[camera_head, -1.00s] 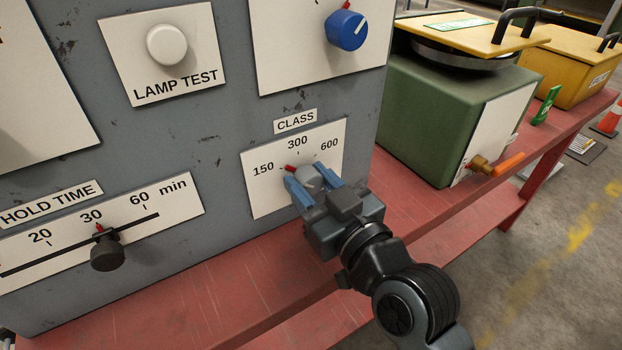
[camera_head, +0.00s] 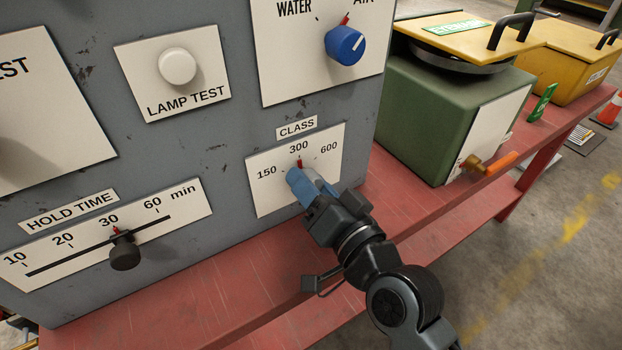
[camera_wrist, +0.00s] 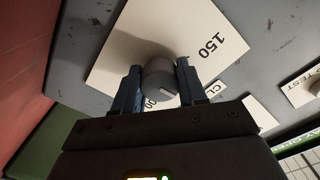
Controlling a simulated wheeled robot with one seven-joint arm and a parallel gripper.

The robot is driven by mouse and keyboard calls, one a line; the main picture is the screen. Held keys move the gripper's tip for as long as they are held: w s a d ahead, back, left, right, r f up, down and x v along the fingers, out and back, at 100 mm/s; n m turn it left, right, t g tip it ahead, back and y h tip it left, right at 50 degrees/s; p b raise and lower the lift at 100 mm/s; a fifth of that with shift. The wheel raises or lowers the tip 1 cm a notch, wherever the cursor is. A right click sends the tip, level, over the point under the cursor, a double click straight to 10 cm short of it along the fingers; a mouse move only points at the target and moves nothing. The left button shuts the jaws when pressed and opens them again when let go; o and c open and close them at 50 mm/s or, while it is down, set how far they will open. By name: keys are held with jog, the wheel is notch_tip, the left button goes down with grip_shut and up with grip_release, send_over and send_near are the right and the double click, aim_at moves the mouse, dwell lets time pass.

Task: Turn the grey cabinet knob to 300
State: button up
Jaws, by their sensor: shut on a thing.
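The grey knob (camera_head: 311,178) sits on the white CLASS plate (camera_head: 262,196), marked 150, 300 and 600, on the grey cabinet. In the head view a red pointer (camera_head: 299,164) shows just above the knob, under the 300 mark. My gripper (camera_head: 313,184) is shut on the knob, one blue finger on either side. In the wrist view the rounded grey knob (camera_wrist: 158,77) sits between my two blue fingers, with the 150 print beside it. My fingers hide part of the knob in the head view.
A blue knob (camera_head: 345,46) is above, a LAMP TEST button (camera_head: 177,66) upper left, and a HOLD TIME slider (camera_head: 124,252) lower left. The red bench (camera_head: 215,285) runs below. A green box (camera_head: 440,115) with an orange-handled valve (camera_head: 490,165) stands right.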

jog(key=shift+f+m, duration=0.2)
jog(key=shift+m, duration=0.2)
jog(key=o, duration=1.1)
jog(key=shift+r, duration=0.15)
jog(key=shift+c, duration=0.2)
jog(key=b+v, duration=0.1)
jog(key=v, duration=0.7)
jog(key=shift+b, duration=0.35)
jog(key=shift+w, duration=0.1)
